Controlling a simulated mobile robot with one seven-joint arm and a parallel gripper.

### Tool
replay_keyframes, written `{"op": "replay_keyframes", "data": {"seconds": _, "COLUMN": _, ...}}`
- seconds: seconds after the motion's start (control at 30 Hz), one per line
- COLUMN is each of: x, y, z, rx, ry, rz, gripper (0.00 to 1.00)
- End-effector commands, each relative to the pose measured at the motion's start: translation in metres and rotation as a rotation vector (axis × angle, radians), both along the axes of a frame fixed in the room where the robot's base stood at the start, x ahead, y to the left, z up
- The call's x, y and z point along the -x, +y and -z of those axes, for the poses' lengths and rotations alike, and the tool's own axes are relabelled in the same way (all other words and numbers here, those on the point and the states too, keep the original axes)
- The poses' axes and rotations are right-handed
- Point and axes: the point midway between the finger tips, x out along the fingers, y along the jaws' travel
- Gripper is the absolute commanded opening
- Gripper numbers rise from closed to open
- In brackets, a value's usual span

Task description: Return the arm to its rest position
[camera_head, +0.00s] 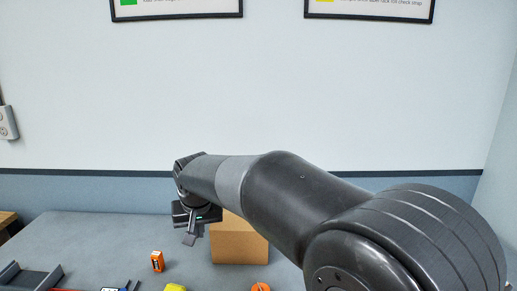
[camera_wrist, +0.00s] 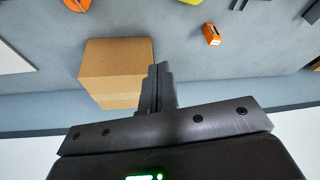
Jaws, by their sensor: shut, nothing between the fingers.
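My arm reaches from the lower right of the head view toward the wall. In the wrist view the fingers of my gripper (camera_wrist: 158,70) are together and empty. The cardboard box (camera_wrist: 112,72) shows just left of them there; I cannot tell how far apart they are.
A small orange box (camera_head: 157,261) stands left of the gripper and shows in the wrist view (camera_wrist: 211,35). A yellow thing (camera_head: 175,288) and an orange round thing (camera_head: 261,287) lie at the front. A dark tray (camera_head: 30,277) is at left. The wall is behind.

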Motion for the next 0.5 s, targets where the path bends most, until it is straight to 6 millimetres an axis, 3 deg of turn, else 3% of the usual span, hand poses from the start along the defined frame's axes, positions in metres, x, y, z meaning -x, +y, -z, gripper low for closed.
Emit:
{"op": "replay_keyframes", "data": {"seconds": 0.03, "x": 0.006, "y": -0.026, "z": -0.010, "rx": -0.006, "ry": -0.008, "rz": 0.023, "gripper": 0.00}}
{"op": "replay_keyframes", "data": {"seconds": 0.2, "x": 0.036, "y": -0.100, "z": -0.029, "rx": -0.014, "ry": -0.027, "rz": 0.075, "gripper": 0.00}}
{"op": "replay_keyframes", "data": {"seconds": 0.5, "x": 0.110, "y": -0.207, "z": -0.037, "rx": -0.016, "ry": -0.066, "rz": 0.168, "gripper": 0.00}}
